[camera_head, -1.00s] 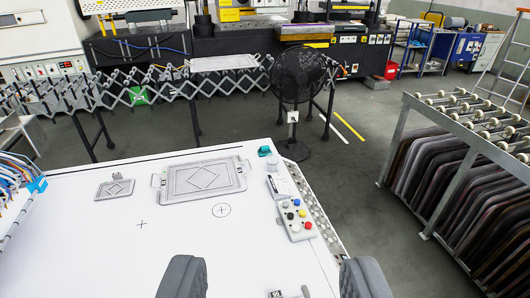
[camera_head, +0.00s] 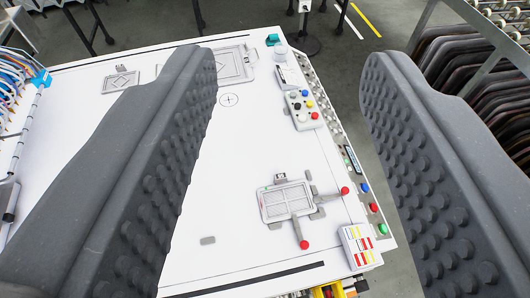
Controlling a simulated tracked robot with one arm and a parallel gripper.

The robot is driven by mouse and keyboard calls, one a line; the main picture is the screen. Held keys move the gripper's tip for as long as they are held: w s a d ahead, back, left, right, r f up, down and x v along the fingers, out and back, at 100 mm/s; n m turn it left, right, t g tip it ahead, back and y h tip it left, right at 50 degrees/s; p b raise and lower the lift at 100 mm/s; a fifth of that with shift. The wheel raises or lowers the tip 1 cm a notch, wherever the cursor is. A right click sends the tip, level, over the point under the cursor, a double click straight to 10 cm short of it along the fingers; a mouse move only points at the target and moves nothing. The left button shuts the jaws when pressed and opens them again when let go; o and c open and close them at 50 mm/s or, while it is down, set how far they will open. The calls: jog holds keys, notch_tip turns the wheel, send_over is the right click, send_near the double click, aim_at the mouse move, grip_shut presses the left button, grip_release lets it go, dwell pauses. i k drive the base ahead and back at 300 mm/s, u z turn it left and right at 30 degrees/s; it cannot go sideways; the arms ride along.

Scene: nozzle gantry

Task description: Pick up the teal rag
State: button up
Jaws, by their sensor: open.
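A small teal thing, which looks like the teal rag (camera_head: 273,39), lies crumpled at the far right corner of the white table (camera_head: 245,185). My gripper (camera_head: 293,68) is open, its two dark grey, studded fingers wide apart on either side of the picture. Nothing is between the fingers close up. The rag shows beyond the gap between the fingertips, well apart from them. The left finger hides part of the table and part of a grey framed plate.
A white round container (camera_head: 280,52) stands right beside the rag. Nearby is a control box (camera_head: 303,108) with coloured buttons. A clamp fixture (camera_head: 286,201) with red-knobbed levers sits nearer. A rack (camera_head: 440,45) of dark panels stands at the right.

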aim_at(273, 39)
jog(key=z, duration=0.85)
jog(key=k, duration=1.15)
jog(key=z, duration=1)
jog(key=i, duration=1.3)
jog(key=u, duration=0.35)
jog(key=i, duration=1.5)
jog(key=u, duration=0.5)
jog(key=i, duration=1.65)
jog(key=u, duration=1)
jog(key=i, duration=1.3)
jog(key=u, duration=0.8)
